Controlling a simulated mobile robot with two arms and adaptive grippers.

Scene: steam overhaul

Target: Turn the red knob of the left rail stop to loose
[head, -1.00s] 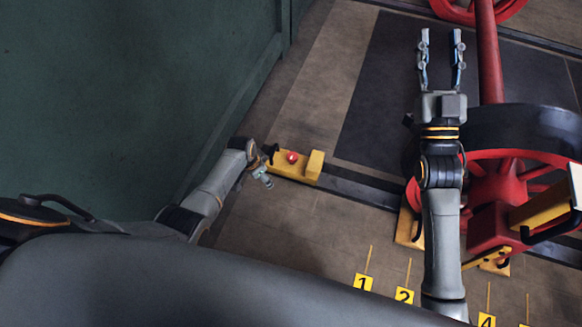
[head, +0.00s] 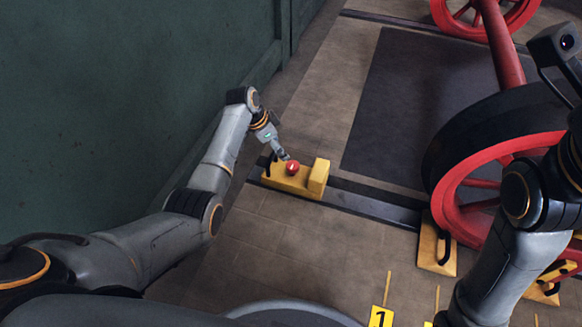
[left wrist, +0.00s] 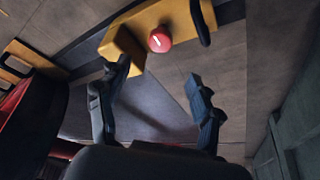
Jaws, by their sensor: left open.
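The left rail stop (head: 309,188) is a yellow block on the dark rail, with an upright end piece and a black handle. It also shows at the top of the left wrist view (left wrist: 172,14). Its red knob (head: 292,168) is round with a white mark on top; in the left wrist view the knob (left wrist: 159,40) lies just beyond and between my fingertips. My left gripper (head: 283,155) is open and empty close to the knob, with its fingers (left wrist: 158,76) spread apart. Contact with the knob cannot be made out. My right gripper's fingers are out of view.
A red spoked wheel (head: 470,170) with a dark rim stands on the rail to the right, with a yellow chock (head: 436,245) against it. A green wall (head: 120,110) borders the left. A yellow number 1 marker (head: 381,316) lies on the floor in front.

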